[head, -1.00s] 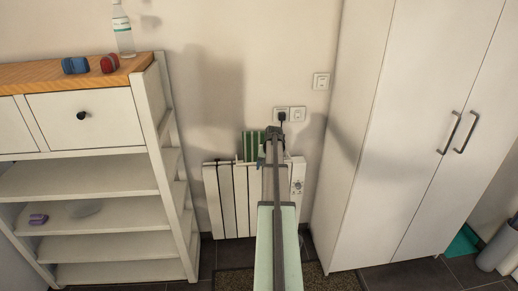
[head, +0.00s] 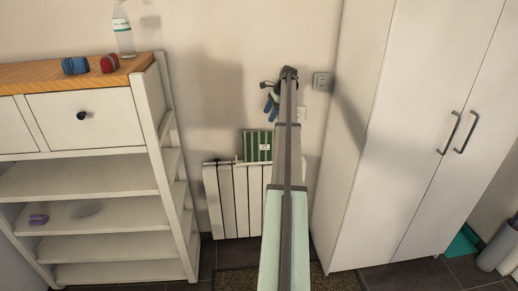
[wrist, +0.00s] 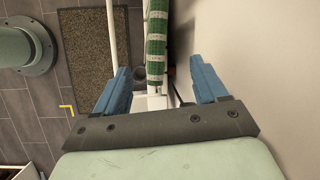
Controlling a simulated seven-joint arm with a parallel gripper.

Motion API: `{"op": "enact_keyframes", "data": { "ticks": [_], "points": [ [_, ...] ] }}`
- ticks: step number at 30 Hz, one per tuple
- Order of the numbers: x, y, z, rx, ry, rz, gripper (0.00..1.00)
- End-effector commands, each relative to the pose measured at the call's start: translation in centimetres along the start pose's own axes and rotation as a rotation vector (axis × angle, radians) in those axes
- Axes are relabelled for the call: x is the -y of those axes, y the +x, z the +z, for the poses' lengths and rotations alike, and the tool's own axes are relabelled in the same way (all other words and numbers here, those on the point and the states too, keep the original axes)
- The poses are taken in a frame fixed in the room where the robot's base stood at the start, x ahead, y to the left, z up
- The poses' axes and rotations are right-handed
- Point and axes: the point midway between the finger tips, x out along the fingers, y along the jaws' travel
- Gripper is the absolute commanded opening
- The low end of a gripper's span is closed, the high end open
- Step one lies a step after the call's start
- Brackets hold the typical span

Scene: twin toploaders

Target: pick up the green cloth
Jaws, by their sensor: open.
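The green cloth (head: 257,146), with white stripes and a small white label, hangs over the top of a white radiator (head: 226,200) against the wall. In the wrist view the cloth (wrist: 157,45) is a narrow green strip seen from above, ahead of and between the two blue fingers. My gripper (head: 269,98) is above the cloth and slightly to its right in the head view, near the wall. In the wrist view my gripper (wrist: 162,82) is open and empty, its fingers wide apart. The cloth appears apart from both fingers.
A white shelf unit (head: 110,177) stands left, with a spray bottle (head: 122,35) on top. A tall white cabinet (head: 400,120) stands close on the right. The wall is just behind the radiator. A doormat (wrist: 92,45) lies on the tiled floor.

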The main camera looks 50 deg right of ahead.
Motion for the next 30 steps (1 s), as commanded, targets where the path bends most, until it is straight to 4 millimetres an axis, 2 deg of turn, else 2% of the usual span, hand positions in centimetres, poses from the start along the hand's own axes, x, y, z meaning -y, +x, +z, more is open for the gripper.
{"op": "enact_keyframes", "data": {
  "ticks": [6, 14, 25, 30],
  "points": [
    [-0.6, 0.0, 0.2, 0.007, 0.217, 0.031, 0.72],
    [-0.7, 0.9, 0.2, 0.005, 0.270, 0.031, 0.72],
    [-0.8, 6.7, 0.2, 0.005, 0.269, 0.031, 0.72],
    [-0.8, 8.5, 0.3, 0.005, 0.268, 0.029, 0.72]
  ]
}}
